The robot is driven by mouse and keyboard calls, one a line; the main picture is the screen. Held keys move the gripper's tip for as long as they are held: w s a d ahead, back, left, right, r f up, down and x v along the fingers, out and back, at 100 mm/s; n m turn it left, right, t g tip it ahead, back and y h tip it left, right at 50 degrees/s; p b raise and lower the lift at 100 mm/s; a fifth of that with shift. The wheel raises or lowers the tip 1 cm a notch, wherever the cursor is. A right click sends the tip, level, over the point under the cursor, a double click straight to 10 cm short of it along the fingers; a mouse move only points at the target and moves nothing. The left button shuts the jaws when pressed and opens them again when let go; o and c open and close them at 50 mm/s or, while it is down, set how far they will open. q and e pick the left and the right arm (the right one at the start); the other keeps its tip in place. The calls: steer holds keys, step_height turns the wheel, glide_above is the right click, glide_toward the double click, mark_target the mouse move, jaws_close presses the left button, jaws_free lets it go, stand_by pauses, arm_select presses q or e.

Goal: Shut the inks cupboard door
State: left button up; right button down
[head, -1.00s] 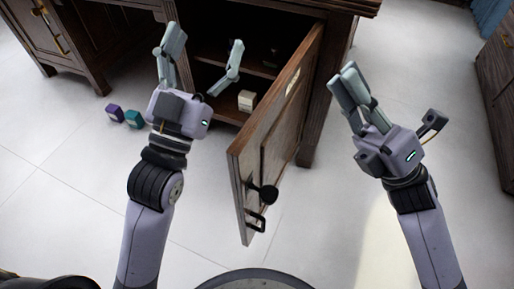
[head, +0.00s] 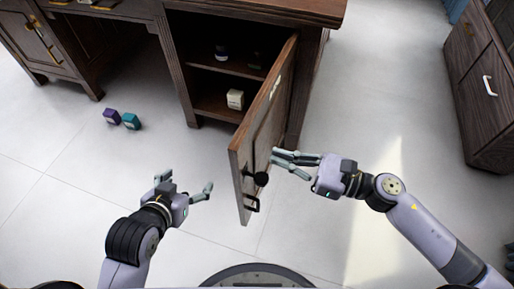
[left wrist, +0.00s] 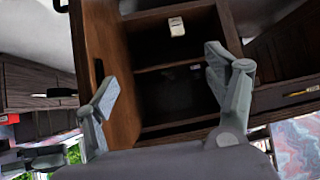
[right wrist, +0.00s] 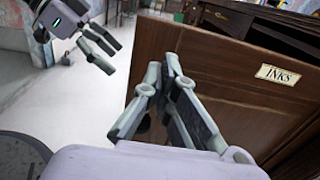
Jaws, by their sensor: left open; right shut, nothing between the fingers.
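The inks cupboard door (head: 265,125) stands wide open, swung out toward me from its hinges at the cupboard's right side. Its outer face with the "INKS" label (right wrist: 278,74) fills much of the right wrist view. A dark knob (head: 261,179) and a handle (head: 252,203) sit near its free edge. My right gripper (head: 274,159) is shut and empty beside the door's outer face, close to the knob; I cannot tell whether it touches. My left gripper (head: 184,184) is open and empty, left of the door's free edge. It faces the open cupboard (left wrist: 170,85) in the left wrist view.
Small bottles and a pale box (head: 235,99) stand on the cupboard shelves. A purple box (head: 111,116) and a teal box (head: 131,121) lie on the floor at left. Another wooden cabinet (head: 485,90) stands at the right. The floor in front is clear.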

mark_target(245, 148)
arm_select(q)
steer(key=s+f+g, duration=0.1)
steer(key=s+a+f, duration=0.1)
steer(key=shift+s+g, duration=0.35)
steer(key=shift+g, duration=0.05)
arm_select(e)
steer(key=x, duration=0.6)
arm_select(q)
steer(key=shift+y+p, duration=0.3)
